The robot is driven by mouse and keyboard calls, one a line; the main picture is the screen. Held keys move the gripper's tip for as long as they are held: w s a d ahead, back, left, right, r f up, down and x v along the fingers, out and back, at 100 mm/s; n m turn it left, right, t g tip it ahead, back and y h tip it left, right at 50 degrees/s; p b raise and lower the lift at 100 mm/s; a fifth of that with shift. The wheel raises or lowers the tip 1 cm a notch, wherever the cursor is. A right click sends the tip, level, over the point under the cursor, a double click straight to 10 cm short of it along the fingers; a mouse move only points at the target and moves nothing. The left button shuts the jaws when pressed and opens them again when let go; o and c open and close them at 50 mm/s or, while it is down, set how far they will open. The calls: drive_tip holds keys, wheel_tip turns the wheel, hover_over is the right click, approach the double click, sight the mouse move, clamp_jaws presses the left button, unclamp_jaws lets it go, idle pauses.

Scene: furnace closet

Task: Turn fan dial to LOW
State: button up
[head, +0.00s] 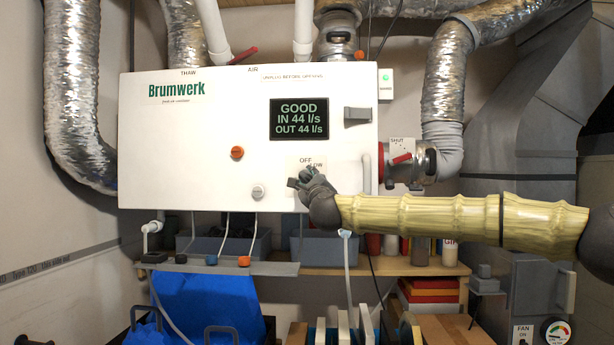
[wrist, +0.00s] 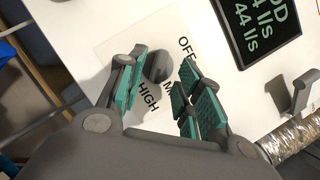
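The fan dial (wrist: 158,67) is a dark grey round knob on a pale square plate (wrist: 118,50). In the head view the dial is hidden behind my gripper (head: 305,182), with OFF and part of LOW readable just above. In the wrist view my gripper (wrist: 158,80) is open, with one green-padded finger on each side of the dial. A gap shows on the left; whether the right finger touches the knob I cannot tell. The dial's pointer setting is not clear.
The dial is on a white Brumwerk box (head: 190,140) with a display (head: 299,118) reading GOOD, IN 44, OUT 44. An orange knob (head: 237,153), a white knob (head: 258,191) and a grey latch (head: 357,116) stick out nearby. A shelf (head: 420,268) lies below.

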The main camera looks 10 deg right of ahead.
drive_tip(key=shift+w+r, duration=0.25)
drive_tip(key=shift+w+a+f, duration=0.1)
drive_tip(key=shift+w+f, duration=0.1)
drive_tip(key=shift+w, duration=0.45)
drive_tip(key=shift+s+r, duration=0.15)
drive_tip(key=shift+s, duration=0.05)
clamp_jaws()
